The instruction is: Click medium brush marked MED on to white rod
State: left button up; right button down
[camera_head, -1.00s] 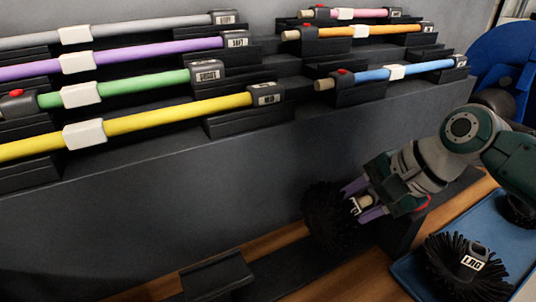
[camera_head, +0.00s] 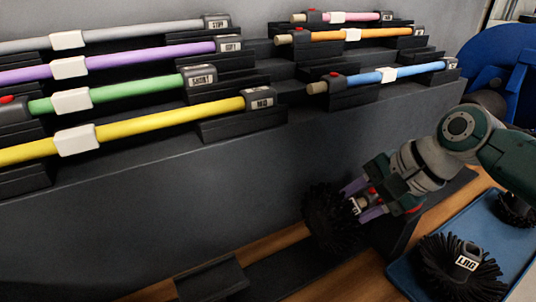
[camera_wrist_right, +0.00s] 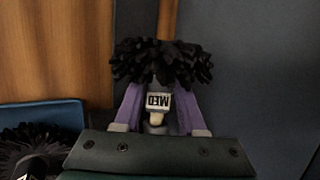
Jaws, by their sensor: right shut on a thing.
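My right gripper (camera_head: 360,198) is shut on the medium brush (camera_head: 331,217), a black bristled head with a white label. In the right wrist view the label of the brush (camera_wrist_right: 160,60) reads MED, upside down, and the purple fingers of the gripper (camera_wrist_right: 159,108) hold its socket from both sides. The brush is in front of the dark rack wall, low down. A pale grey rod (camera_head: 140,32), the nearest to white, lies at the top left of the rack, its end cap reading STIFF. No pure white rod shows. My left gripper is out of view.
Yellow (camera_head: 170,117), green (camera_head: 135,89), purple (camera_head: 150,55), pink (camera_head: 352,17), orange (camera_head: 385,33) and blue (camera_head: 360,77) rods lie on the stepped rack (camera_head: 260,155). A blue tray (camera_head: 404,277) holds a brush marked LRG (camera_head: 460,268) and another brush (camera_head: 515,208).

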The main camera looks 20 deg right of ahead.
jog(key=shift+d, duration=0.25)
jog(key=shift+d, duration=0.3)
jog(key=shift+w+d, duration=0.1)
jog(key=shift+d, duration=0.35)
jog(key=shift+c, duration=2)
grip_release()
jog(key=p+v, duration=0.3)
jog(key=v, duration=0.7)
jog(key=s+a+r+n+g+h+p, duration=0.1)
jog(key=s+a+r+n+h+p, duration=0.1)
jog(key=s+a+n, duration=0.6)
jog(key=s+a+r+n+g+h+p, duration=0.1)
jog(key=s+a+r+n+h+p, duration=0.15)
jog(key=s+a+n, duration=0.5)
notch_tip(320, 180, up, 38)
jog(key=d+n+p, duration=0.1)
jog(key=n+p, duration=0.1)
jog(key=p, duration=3.6)
jog(key=shift+s+d+n+y, duration=0.15)
jog(key=shift+d+n+y, duration=0.1)
jog(key=shift+n+y, duration=0.1)
